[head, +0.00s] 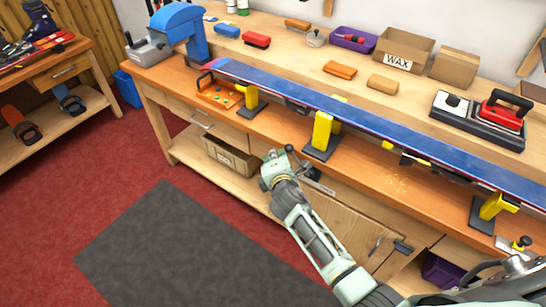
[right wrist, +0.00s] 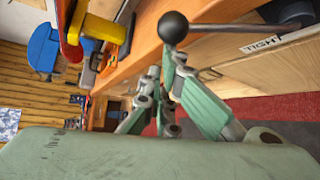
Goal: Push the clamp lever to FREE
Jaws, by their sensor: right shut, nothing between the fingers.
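The clamp lever is a metal rod with a black ball knob (right wrist: 173,27). In the right wrist view the rod runs right from the knob to a dark hub (right wrist: 290,12), above a plate marked TIGHT (right wrist: 262,43). In the head view the knob (head: 289,149) shows small at the bench front, beside my right gripper (head: 275,157). My right gripper is shut and empty; its fingertips (right wrist: 163,68) are close to the knob. I cannot tell whether they touch it. No FREE marking is readable. My left gripper is not in view.
A long blue ski (head: 345,115) lies along the workbench on yellow supports (head: 322,130). A cabinet door (head: 345,225) is under the bench. The red floor and grey mat (head: 165,245) in front are clear.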

